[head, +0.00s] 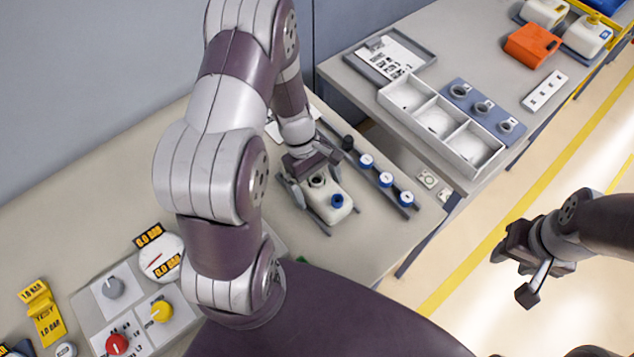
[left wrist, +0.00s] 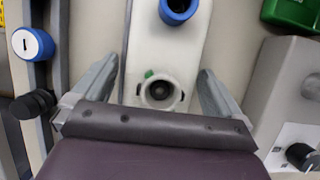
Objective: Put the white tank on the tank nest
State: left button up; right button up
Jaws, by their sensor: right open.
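A white tank (head: 322,203) with a blue cap and a dark round port stands on the bench under my left arm. It also shows in the left wrist view (left wrist: 163,50), port between the fingers and blue cap beyond. My left gripper (head: 318,190) is over the tank, one finger on each side. In the left wrist view the fingers (left wrist: 158,88) look apart from the tank's sides by narrow gaps. I cannot clearly make out the tank nest; what lies under the tank is mostly hidden. My right gripper (head: 526,272) is open and empty, over the floor at the right.
A dark rail (head: 376,176) with several white, blue-marked caps runs right of the tank. A white compartment tray (head: 440,122) is on the far table, with an orange tank (head: 532,45) and other white tanks (head: 588,35) beyond. A control panel (head: 137,308) with knobs is at lower left.

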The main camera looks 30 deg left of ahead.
pick_arm(q)
jog(key=shift+r, duration=0.2)
jog(key=v, duration=1.1)
jog(key=shift+w+a+r, duration=0.1)
jog(key=shift+a+r, duration=0.1)
jog(key=shift+r, duration=0.1)
jog(key=s+d+r+m+t+y, duration=0.2)
jog(key=s+d+m+t+y, duration=0.1)
jog(key=m, duration=1)
jog(key=s+d+y, duration=0.1)
jog(key=s+d, duration=0.1)
jog(key=d, duration=0.1)
jog(key=shift+s+d+r+m, duration=0.2)
jog(key=shift+s+r+m, duration=0.15)
jog(key=shift+s+m, duration=0.05)
jog(key=shift+s+d, duration=0.1)
